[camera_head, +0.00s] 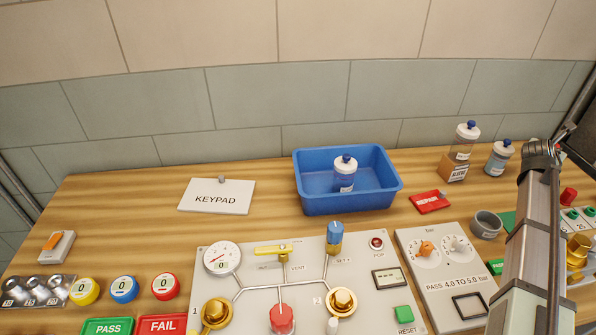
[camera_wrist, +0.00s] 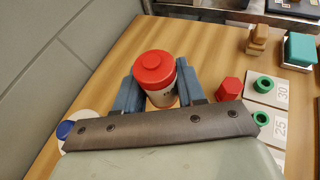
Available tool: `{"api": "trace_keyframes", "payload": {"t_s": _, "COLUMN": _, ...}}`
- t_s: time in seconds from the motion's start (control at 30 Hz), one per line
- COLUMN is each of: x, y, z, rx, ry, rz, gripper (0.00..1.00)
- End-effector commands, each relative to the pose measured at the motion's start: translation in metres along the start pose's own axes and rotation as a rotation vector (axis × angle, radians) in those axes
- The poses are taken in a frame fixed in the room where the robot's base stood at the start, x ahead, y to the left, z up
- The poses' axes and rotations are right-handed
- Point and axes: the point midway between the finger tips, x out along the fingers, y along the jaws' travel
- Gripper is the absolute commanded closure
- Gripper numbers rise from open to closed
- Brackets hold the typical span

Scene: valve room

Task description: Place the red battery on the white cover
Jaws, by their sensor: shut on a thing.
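The red battery (camera_wrist: 155,66), a cylinder with a red top and a pale lower side, stands between the two blue-grey fingers of my gripper (camera_wrist: 158,84) in the wrist view. My gripper is shut on it. Its lower end is hidden, so I cannot tell whether it touches the table. A white cover (camera_head: 217,196) marked KEYPAD, with a small grey knob, lies flat on the table left of the blue bin in the head view. My arm is at the far right there, well away from the cover; the fingers and battery are not clearly visible.
A blue bin (camera_head: 347,205) holding a bottle stands between the cover and my arm. Bottles (camera_head: 498,157) and a grey cup (camera_head: 486,224) are near my arm. The valve panel (camera_head: 250,290) fills the front. A red hexagonal piece (camera_wrist: 229,89) stands right of my gripper.

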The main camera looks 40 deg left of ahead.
Motion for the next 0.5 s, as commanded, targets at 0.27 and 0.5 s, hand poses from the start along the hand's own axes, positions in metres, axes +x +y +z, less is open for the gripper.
{"api": "trace_keyframes", "payload": {"t_s": 0.27, "x": -0.023, "y": 0.001, "z": 0.058, "rx": 0.001, "ry": -0.004, "rz": 0.0, "gripper": 0.95}}
{"api": "trace_keyframes", "payload": {"t_s": 0.5, "x": -0.04, "y": 0.0, "z": 0.098, "rx": 0.0, "ry": -0.002, "rz": 0.0, "gripper": 0.95}}
